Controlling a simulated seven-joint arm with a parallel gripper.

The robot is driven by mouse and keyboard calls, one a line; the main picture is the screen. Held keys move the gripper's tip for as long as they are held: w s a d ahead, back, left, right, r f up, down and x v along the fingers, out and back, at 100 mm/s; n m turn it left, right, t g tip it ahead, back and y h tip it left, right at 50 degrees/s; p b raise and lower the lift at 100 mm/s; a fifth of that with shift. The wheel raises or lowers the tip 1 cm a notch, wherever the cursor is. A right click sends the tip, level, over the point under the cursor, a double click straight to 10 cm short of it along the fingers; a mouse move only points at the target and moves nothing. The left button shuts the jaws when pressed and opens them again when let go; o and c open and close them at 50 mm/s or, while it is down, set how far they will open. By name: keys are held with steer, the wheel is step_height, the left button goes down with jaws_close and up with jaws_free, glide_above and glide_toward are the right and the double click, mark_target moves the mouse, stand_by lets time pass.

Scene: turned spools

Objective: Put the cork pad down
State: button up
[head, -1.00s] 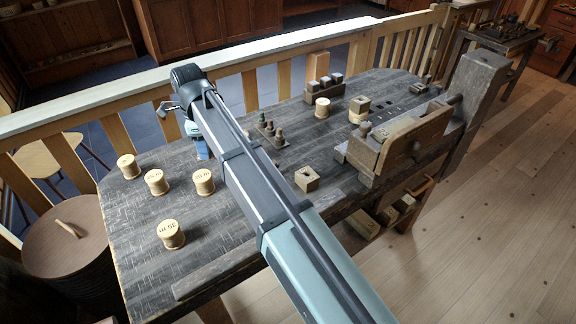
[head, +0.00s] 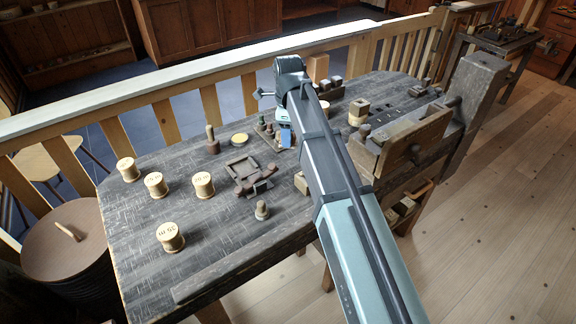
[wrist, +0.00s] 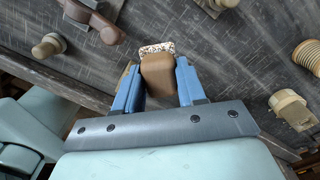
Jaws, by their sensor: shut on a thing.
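My gripper (wrist: 158,85) shows two blue fingers in the wrist view, shut on the cork pad (wrist: 157,68). The pad looks like a brown block with a pale speckled face at its far end, and it sits between the fingers over the dark bench top. In the head view my gripper (head: 286,138) is over the middle of the workbench (head: 130,225), near the rail side. The pad is hidden or too small to make out there. I cannot tell its exact height above the bench.
Several wooden spools (head: 171,237) stand on the bench's left part. A dark square frame (head: 242,168), a peg (head: 211,142), a yellow-topped disc (head: 240,139) and a knob (head: 262,210) stand left of my arm. A vise (head: 415,140) is at the right.

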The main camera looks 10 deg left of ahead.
steer(key=shift+f, duration=4.85)
steer(key=shift+f, duration=0.1)
steer(key=o, duration=1.1)
step_height(320, 180, up, 12)
steer(key=shift+r, duration=0.1)
